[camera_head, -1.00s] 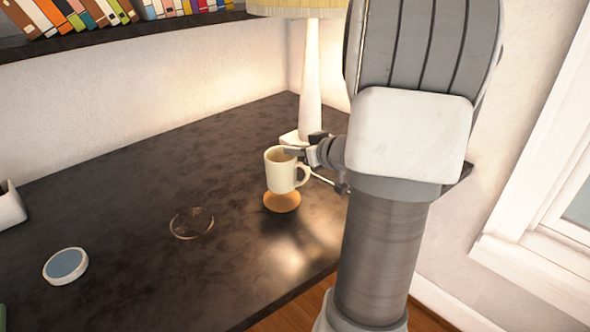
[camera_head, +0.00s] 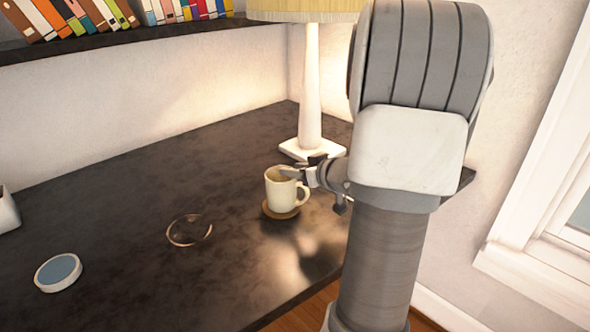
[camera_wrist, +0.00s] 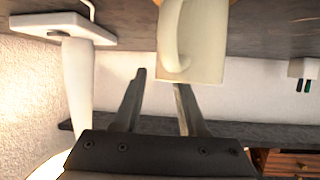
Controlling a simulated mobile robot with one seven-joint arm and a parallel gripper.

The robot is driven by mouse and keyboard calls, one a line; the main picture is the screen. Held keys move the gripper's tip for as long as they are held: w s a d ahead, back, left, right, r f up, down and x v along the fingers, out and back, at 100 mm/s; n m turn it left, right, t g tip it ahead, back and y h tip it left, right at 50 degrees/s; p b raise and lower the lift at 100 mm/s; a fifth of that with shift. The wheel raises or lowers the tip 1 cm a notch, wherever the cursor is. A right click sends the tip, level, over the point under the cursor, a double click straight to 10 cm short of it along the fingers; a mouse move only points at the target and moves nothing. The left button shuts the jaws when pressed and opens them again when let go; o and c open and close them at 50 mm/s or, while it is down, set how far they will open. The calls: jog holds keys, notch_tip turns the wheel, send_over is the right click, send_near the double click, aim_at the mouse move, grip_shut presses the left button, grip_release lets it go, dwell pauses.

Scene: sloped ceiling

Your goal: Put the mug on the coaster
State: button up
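The cream mug (camera_head: 281,192) stands upright on the round brown coaster (camera_head: 268,213) in the head view. The coaster's rim shows around the mug's base. The mug's handle is on its right. My gripper (camera_head: 295,172) is at the mug's rim from the right, partly hidden by my arm. In the wrist view, which is upside down, the mug (camera_wrist: 205,45) is at the top centre. My gripper (camera_wrist: 160,80) has its two fingers apart there. One finger is clear of the mug; the other's tip is hidden at the rim.
A lamp (camera_head: 310,100) stands close behind the mug. A glass ring-like object (camera_head: 189,231) and a white round item with a blue top (camera_head: 58,272) lie to the left on the dark table (camera_head: 130,215). A bookshelf (camera_head: 120,44) hangs above.

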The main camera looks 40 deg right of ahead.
jog(key=shift+s+r, duration=0.1)
jog(key=shift+r, duration=0.15)
jog(key=p+v, duration=0.4)
jog(key=v, duration=0.7)
jog(key=shift+s, duration=0.4)
jog(key=shift+r, duration=0.1)
